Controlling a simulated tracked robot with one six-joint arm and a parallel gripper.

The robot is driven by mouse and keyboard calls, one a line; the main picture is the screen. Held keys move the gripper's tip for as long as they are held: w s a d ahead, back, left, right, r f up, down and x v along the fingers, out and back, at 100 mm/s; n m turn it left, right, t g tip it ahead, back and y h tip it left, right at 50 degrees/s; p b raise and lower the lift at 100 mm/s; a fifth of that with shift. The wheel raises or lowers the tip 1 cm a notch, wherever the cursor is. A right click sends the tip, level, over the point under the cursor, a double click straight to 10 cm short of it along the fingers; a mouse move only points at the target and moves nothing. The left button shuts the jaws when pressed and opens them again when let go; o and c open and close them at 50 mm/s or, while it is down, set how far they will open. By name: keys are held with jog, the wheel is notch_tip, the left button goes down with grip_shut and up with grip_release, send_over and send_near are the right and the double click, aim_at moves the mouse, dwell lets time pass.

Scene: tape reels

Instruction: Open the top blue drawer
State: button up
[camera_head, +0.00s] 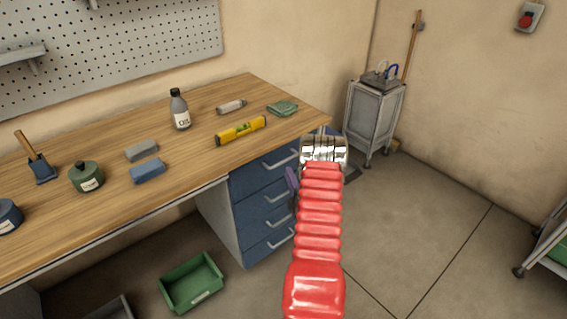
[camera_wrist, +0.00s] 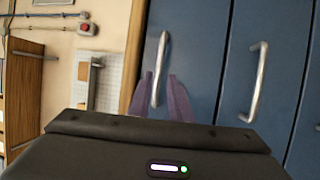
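The top blue drawer (camera_head: 258,176) is in the bench's drawer unit, just under the wooden top, and looks closed. Its silver bar handle (camera_head: 283,161) is partly close to my arm in the head view. In the wrist view, which is turned sideways, the top drawer (camera_wrist: 195,50) is next to the wood edge and its handle (camera_wrist: 163,50) runs up and down. My gripper (camera_wrist: 160,76) has two purple fingers, apart, one on each side of the handle's lower part in the picture. I cannot tell whether they touch it. In the head view one purple finger (camera_head: 291,181) shows beside my arm.
More blue drawers with silver handles (camera_head: 277,218) are below. The wooden bench (camera_head: 110,205) holds a bottle (camera_head: 180,110), a yellow level (camera_head: 241,131), sponges and tools. A green bin (camera_head: 190,282) is on the floor at left.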

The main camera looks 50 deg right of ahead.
aim_at(284, 162)
jog(key=x, duration=0.8)
jog(key=c, duration=0.5)
grip_shut()
jog(key=shift+a+f, duration=0.1)
jog(key=shift+a, duration=0.05)
